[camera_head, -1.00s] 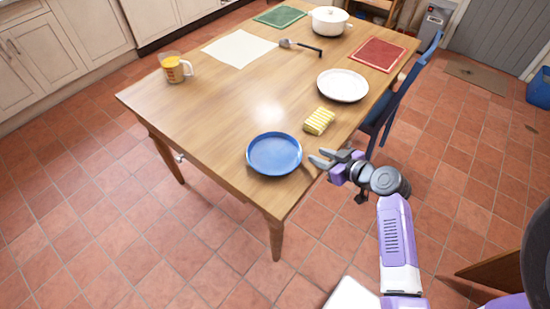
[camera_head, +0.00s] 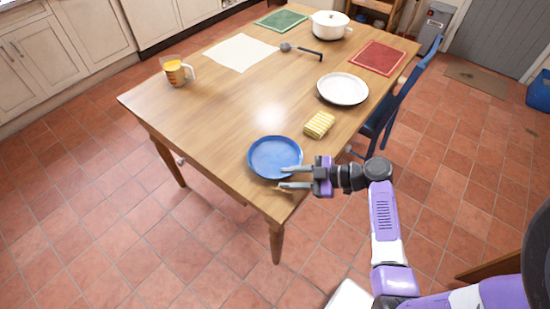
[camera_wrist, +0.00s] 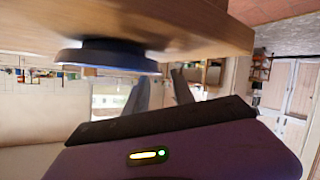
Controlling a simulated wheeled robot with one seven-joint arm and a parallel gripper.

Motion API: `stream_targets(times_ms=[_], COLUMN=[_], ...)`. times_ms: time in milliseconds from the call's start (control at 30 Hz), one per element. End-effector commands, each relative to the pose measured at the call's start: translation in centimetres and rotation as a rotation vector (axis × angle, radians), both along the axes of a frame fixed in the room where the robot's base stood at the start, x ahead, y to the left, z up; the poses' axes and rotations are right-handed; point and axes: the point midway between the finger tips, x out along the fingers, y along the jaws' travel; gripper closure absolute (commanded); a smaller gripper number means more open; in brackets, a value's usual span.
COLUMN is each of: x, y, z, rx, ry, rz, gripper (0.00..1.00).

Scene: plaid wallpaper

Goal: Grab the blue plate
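The blue plate (camera_head: 272,154) lies near the table's front right corner in the head view. In the wrist view, which appears upside down, its dark rim (camera_wrist: 108,61) shows against the tabletop. My gripper (camera_head: 287,177) is open at the plate's lower right edge. In the head view one finger overlaps the rim and the other lies just outside it, over the table corner. The wrist view shows the two fingers (camera_wrist: 162,88) apart, with the plate's edge close to their tips. I cannot tell whether the rim is between them or touched.
A yellow striped sponge (camera_head: 319,125) lies on the wooden table (camera_head: 215,125) just beyond the plate. A white plate (camera_head: 343,89) is farther back. A blue chair (camera_head: 392,100) is at the right side.

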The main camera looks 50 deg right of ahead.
Motion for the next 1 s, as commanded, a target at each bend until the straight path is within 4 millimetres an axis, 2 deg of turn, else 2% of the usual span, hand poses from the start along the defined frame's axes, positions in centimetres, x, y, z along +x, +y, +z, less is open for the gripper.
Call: stream_targets(times_ms=[233, 533, 567, 700, 1000], x=[2.7, 3.1, 3.1, 3.1, 3.0], y=[1.5, 1.6, 1.6, 1.6, 1.6], z=[-1.2, -1.5, -1.5, -1.5, -1.6], rx=[0.002, 0.001, 0.001, 0.001, 0.001], ry=[0.001, 0.001, 0.001, 0.001, 0.003], rz=[0.000, -0.002, -0.002, -0.002, -0.003], gripper=[0.70, 0.70, 0.74, 1.00, 1.00])
